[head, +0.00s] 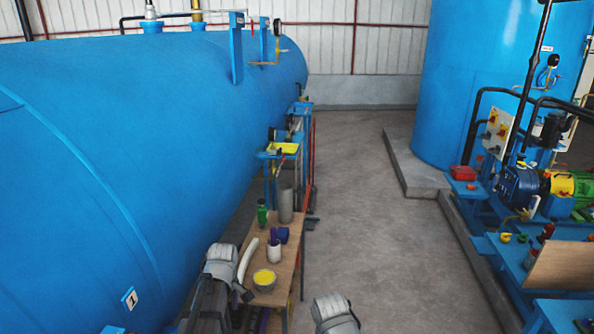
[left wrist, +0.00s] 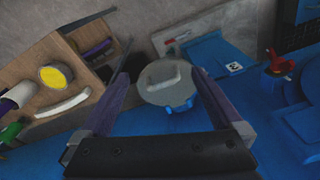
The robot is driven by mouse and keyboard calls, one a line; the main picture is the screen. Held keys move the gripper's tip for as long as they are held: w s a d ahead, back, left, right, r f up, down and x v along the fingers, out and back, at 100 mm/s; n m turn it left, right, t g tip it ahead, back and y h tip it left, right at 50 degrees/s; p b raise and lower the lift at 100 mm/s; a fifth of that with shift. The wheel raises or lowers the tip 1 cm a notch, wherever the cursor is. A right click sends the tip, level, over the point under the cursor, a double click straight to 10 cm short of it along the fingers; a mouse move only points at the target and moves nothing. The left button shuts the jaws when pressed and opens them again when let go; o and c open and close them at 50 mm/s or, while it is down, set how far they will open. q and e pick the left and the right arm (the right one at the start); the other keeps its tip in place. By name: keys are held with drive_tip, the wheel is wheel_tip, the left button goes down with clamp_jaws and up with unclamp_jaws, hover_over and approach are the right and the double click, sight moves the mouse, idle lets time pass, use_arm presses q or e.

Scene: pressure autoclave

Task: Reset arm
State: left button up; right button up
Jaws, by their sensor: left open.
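My left gripper (head: 243,294) is low in the head view, beside the near left edge of a wooden bench. In the left wrist view its two purple fingers (left wrist: 160,74) stand wide apart. Nothing is held between them. A round grey lid (left wrist: 166,86) with a pale handle and blue knobs shows beyond the fingers, apart from them. A grey link of my other arm shows at the bottom of the head view; its gripper is outside the picture.
The wooden bench (head: 289,262) holds a yellow-topped tub (head: 264,278), white curved piece (head: 248,260), white cup (head: 274,252), green bottle (head: 262,213) and grey cylinder (head: 286,204). A large blue vessel (head: 110,140) fills the left. The concrete floor (head: 370,230) is clear. Pumps stand right.

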use_arm(q)
drive_tip(key=s+d+f+m+b, duration=0.1)
drive_tip(key=s+d+m, duration=1.3)
drive_tip(key=d+m, duration=0.3)
drive_tip(key=shift+s+d, duration=0.15)
drive_tip(key=shift+d, duration=0.3)
drive_tip(key=shift+f, duration=0.1)
drive_tip(key=shift+c, duration=0.3)
